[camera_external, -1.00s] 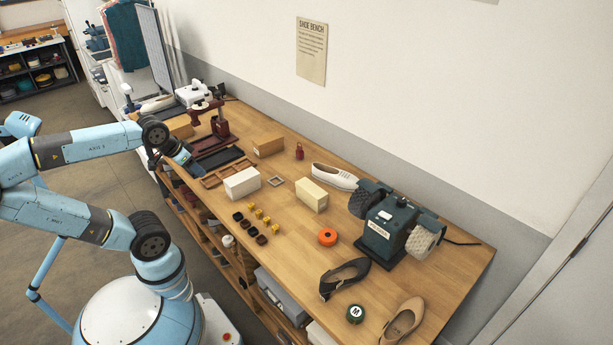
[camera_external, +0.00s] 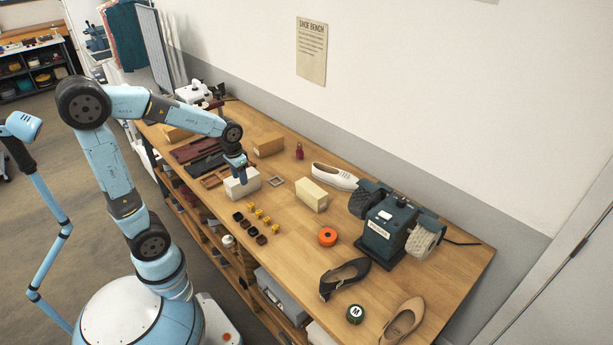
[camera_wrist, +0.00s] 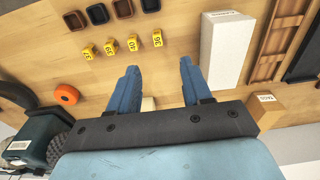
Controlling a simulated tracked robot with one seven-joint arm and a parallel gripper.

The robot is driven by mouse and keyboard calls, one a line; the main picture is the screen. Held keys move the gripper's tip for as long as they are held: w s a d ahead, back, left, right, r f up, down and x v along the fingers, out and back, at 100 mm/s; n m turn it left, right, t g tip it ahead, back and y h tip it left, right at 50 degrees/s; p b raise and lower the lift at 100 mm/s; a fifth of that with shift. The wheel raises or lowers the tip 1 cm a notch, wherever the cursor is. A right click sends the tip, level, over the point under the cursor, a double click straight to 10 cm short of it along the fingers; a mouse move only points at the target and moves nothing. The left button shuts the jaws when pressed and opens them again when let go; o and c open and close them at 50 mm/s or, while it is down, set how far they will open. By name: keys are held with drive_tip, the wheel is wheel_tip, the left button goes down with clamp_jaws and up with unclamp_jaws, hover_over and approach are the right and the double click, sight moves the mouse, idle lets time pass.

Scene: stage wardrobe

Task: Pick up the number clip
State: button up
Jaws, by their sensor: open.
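Several small yellow number clips (camera_external: 259,213) stand in a row on the wooden bench. In the wrist view they show printed numbers; the rightmost (camera_wrist: 157,38) lies in line with the gap between my fingers, and another clip (camera_wrist: 132,43) is just left of it. My gripper (camera_wrist: 158,72) is open and empty, its two blue fingers spread above the bench. In the external view my gripper (camera_external: 243,176) hangs over the white box, up and left of the clips. It does not touch any clip.
Dark small cups (camera_external: 250,230) stand in front of the clips. The white box (camera_wrist: 226,52), a cream block (camera_external: 312,195) and a cardboard box (camera_external: 268,146) are close by. An orange roll (camera_external: 327,237), shoes and a grinder (camera_external: 388,225) occupy the right side.

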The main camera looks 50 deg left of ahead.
sight(251, 204)
drive_tip(key=shift+g, duration=0.4)
drive_tip(key=f, duration=0.4)
drive_tip(key=w+f, duration=0.1)
drive_tip(key=f, duration=0.3)
drive_tip(key=w+f, duration=0.1)
drive_tip(key=f, duration=0.3)
drive_tip(key=shift+w+d, duration=0.15)
drive_tip(key=shift+d, duration=0.05)
drive_tip(key=shift+w+d+f, duration=0.1)
drive_tip(key=shift+w+f, duration=0.05)
drive_tip(key=shift+f, duration=1.15)
drive_tip(key=shift+w+d+f, duration=0.1)
drive_tip(key=shift+f, duration=1.15)
drive_tip(key=shift+c, duration=0.3)
clamp_jaws()
